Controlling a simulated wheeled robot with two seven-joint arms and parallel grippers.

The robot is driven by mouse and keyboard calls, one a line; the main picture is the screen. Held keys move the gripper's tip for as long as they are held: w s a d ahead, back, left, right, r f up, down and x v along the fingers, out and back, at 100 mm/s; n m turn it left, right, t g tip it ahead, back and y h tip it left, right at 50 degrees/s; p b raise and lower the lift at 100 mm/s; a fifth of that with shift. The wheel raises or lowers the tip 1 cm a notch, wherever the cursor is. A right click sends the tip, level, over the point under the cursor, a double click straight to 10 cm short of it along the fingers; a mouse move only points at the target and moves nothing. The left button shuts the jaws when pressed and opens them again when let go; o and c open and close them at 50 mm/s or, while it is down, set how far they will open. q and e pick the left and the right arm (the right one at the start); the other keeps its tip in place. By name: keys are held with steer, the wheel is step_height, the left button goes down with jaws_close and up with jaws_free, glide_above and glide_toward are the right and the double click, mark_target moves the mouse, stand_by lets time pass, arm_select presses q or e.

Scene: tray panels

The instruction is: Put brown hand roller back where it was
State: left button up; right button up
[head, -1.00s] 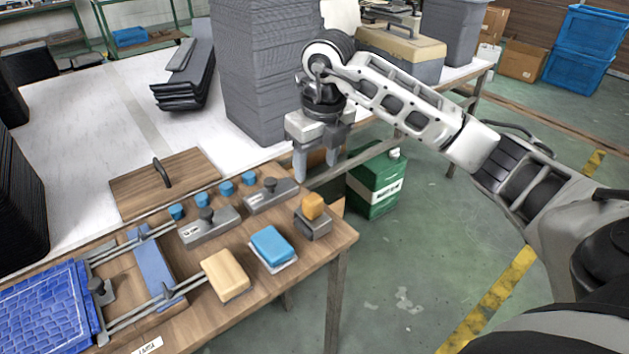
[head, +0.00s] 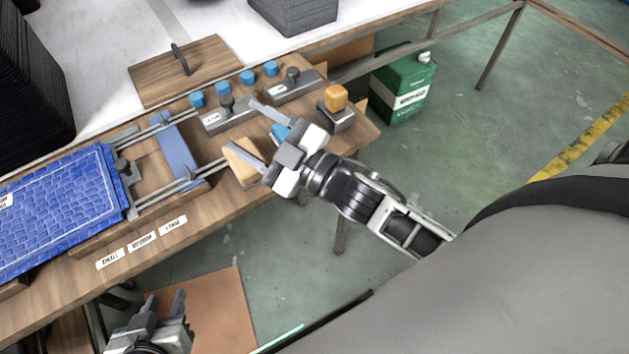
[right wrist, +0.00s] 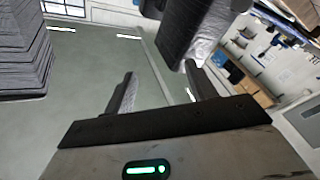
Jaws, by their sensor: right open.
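I cannot make out a brown hand roller for certain in either view. My right gripper (head: 243,125) is open and empty in the head view, its fingers pointing left above the tan block (head: 240,167) and the grey block with a black knob (head: 227,115). Its two fingers also show apart in the right wrist view (right wrist: 158,85), with nothing gripped between them. My left gripper (head: 166,300) is at the bottom left of the head view, low in front of the table, fingers apart and empty. My right gripper partly hides a blue block (head: 279,132).
A blue textured panel (head: 50,205) lies at the left beside metal rails (head: 165,187). A second knobbed grey block (head: 292,88), small blue cups (head: 247,77) and an orange-topped block (head: 336,98) stand behind. A wooden board with a handle (head: 205,62) and a green canister (head: 402,90) are farther back.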

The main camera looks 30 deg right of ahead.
steer(key=s+d+f+m+g+h, duration=0.2)
steer(key=s+f+m+g+h, duration=0.1)
steer(key=s+f, duration=0.3)
steer(key=s+d+f+m+g+h, duration=0.1)
steer(key=s+f+m+g+h, duration=0.2)
steer(key=s+f+m, duration=0.3)
step_height(320, 180, down, 6)
steer(key=shift+s+d+r+m+g, duration=0.15)
steer(key=shift+d+r+m+g, duration=0.15)
steer(key=shift+d+g, duration=0.15)
